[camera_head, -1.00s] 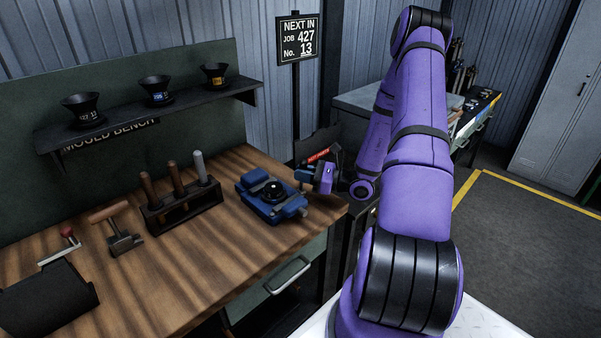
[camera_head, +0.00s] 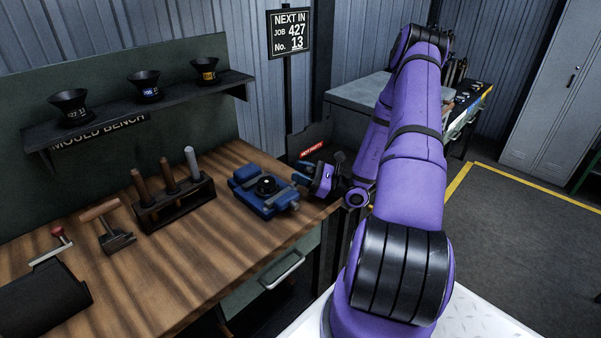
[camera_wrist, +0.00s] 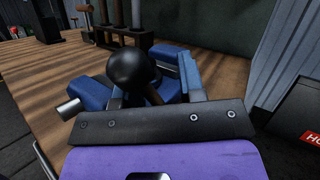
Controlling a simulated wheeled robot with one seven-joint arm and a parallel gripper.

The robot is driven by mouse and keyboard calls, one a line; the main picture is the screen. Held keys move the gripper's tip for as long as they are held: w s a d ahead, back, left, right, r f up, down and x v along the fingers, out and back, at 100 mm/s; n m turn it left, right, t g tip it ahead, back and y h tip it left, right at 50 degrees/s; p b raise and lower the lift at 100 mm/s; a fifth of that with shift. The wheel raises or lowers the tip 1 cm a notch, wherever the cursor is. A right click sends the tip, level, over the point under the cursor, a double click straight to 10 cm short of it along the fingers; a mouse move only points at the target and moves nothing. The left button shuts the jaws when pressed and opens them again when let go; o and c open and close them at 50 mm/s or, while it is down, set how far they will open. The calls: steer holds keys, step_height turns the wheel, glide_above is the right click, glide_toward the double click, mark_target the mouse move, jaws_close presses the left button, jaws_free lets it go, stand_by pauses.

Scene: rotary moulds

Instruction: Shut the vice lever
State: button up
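The blue vice (camera_head: 262,204) sits on the wooden bench near its right end, with a round black part (camera_head: 266,186) on top. In the wrist view, a black ball knob (camera_wrist: 134,69) on a short rod stands in front of the blue vice body; it looks like the lever's end. My gripper (camera_head: 303,173) is just right of the vice, above the bench's right edge. Its blue fingers look apart, with nothing held between them. The knob shows between the fingers in the wrist view, but I cannot tell whether they touch it.
A shelf (camera_head: 140,116) with black cups runs behind. A dark bin with a red label (camera_head: 311,147) is behind my gripper.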

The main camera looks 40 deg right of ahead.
steer(key=s+d+f, duration=0.1)
steer(key=s+d, duration=0.8)
steer(key=s, duration=0.2)
steer(key=shift+s, duration=0.4)
stand_by(0.6)
steer(key=w+a+r+n+g+h, duration=0.1)
steer(key=w+a+r+n+g, duration=0.2)
steer(key=a+r+n+g, duration=1.3)
steer(key=s+a+r+n+t+h, duration=0.2)
steer(key=s+a+r+n+h, duration=0.3)
steer(key=r, duration=0.4)
steer(key=s+a+r+n+t+h, duration=0.2)
steer(key=s+a+r+n+h, duration=0.2)
steer(key=s+a+r+h, duration=0.3)
steer(key=shift+a+r+n, duration=0.4)
steer(key=shift+a+r, duration=0.55)
steer(key=shift+a, duration=0.3)
